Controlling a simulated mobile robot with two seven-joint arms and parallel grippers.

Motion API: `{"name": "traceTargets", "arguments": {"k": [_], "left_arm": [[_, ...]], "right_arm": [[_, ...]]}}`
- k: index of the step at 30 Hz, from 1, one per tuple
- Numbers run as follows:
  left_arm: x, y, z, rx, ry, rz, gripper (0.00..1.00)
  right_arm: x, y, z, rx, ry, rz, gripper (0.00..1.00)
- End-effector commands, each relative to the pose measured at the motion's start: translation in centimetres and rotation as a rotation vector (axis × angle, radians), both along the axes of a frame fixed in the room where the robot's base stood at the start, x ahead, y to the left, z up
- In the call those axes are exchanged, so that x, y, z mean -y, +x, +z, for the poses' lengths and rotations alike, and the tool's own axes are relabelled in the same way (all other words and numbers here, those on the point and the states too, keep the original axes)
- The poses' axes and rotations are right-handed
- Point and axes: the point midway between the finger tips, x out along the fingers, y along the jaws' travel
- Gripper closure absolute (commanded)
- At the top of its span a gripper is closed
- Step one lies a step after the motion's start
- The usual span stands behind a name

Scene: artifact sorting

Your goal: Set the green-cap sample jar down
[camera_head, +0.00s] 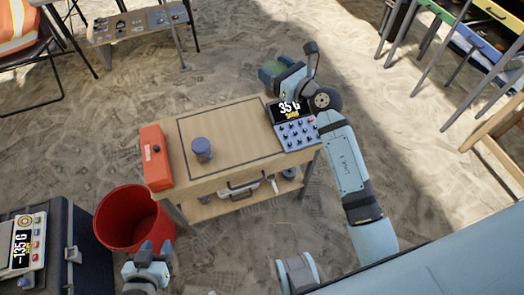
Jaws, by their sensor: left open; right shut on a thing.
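My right arm reaches over the far right corner of the wooden table (222,132). My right gripper (277,72) is shut on a green thing (267,77), apparently the green-cap sample jar, beyond the table's back edge in this view. The fingers and wrist hide much of it, so I cannot make out cap or body clearly. A jar with a blue cap (202,147) stands upright on the left part of the table's outlined area. My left gripper (155,251) is open and empty at the lower left, in front of the red bucket (133,224).
A scale (294,130) reading 35 G sits at the table's right end, close to my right arm. A red box (156,158) lies at the left end. The outlined middle is mostly clear. A dark case with another display (25,240) stands lower left. Benches stand farther back.

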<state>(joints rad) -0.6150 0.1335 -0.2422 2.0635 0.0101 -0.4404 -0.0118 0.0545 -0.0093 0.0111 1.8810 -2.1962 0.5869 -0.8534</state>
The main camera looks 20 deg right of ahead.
Motion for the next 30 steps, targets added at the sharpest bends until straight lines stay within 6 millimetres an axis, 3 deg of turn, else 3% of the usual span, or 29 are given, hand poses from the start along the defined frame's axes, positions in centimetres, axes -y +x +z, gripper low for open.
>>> {"name": "traceTargets", "arguments": {"k": [1, 7, 17, 30], "left_arm": [[0.0, 0.1, -2.9, 0.002, -0.002, 0.000, 0.57], [0.2, 0.3, -5.9, 0.005, -0.009, 0.000, 0.57], [0.5, 0.5, -7.1, 0.015, -0.017, -0.002, 0.57], [1.7, 1.0, -8.5, 0.080, -0.086, -0.017, 0.57]], "right_arm": [[-0.4, 1.1, -3.4, 0.002, -0.001, -0.003, 0.67], [-1.6, 4.1, -8.0, 0.006, -0.007, -0.021, 0.67], [-2.1, 5.5, -11.7, 0.006, -0.013, -0.029, 0.67], [-2.2, 5.4, -23.5, 0.006, -0.013, -0.028, 0.67]]}}
